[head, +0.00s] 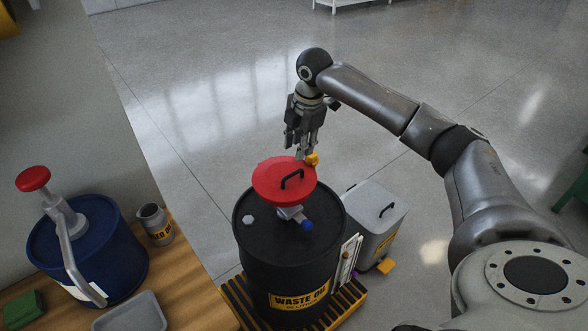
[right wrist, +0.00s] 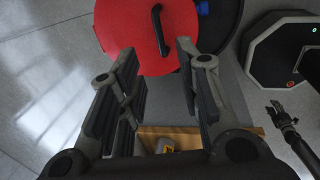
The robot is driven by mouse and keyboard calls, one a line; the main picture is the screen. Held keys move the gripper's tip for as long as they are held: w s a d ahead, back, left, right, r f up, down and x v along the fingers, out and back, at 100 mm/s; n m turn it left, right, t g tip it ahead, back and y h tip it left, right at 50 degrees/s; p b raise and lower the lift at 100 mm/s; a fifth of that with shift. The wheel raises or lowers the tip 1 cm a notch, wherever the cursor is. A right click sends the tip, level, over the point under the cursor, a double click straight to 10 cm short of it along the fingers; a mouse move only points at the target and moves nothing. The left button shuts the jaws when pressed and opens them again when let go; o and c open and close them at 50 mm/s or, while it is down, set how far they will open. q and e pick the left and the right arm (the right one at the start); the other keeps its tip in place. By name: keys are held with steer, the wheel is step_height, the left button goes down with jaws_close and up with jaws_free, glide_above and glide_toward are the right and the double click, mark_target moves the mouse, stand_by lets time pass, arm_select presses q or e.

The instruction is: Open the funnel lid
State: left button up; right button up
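The red round funnel lid (head: 270,184) with a black handle (head: 292,178) lies over the funnel on the black waste oil drum (head: 285,262). A grey fitting with a blue end (head: 306,224) shows below the lid's front edge. A small yellow part (head: 312,159) shows at the lid's far edge. My right gripper (head: 303,150) points down by that edge. In the right wrist view my right gripper (right wrist: 157,75) is open and empty, with the lid (right wrist: 130,30) beyond its fingertips. A small dark gripper (right wrist: 285,115), apparently my left one, shows at the right; its fingers are unclear.
A wooden bench (head: 190,290) at left holds a blue drum with a red-topped pump (head: 95,245), a small can (head: 154,224) and a grey tray (head: 135,315). A grey bin (head: 375,215) stands right of the waste drum.

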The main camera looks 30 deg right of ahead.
mark_target(293, 173)
steer(key=f, duration=0.3)
steer(key=w+f+p, duration=0.1)
steer(key=f, duration=0.3)
steer(key=w+f, duration=0.1)
steer(key=f, duration=0.2)
steer(key=shift+w+a+f, duration=0.1)
steer(key=shift+f, duration=0.1)
jaws_close()
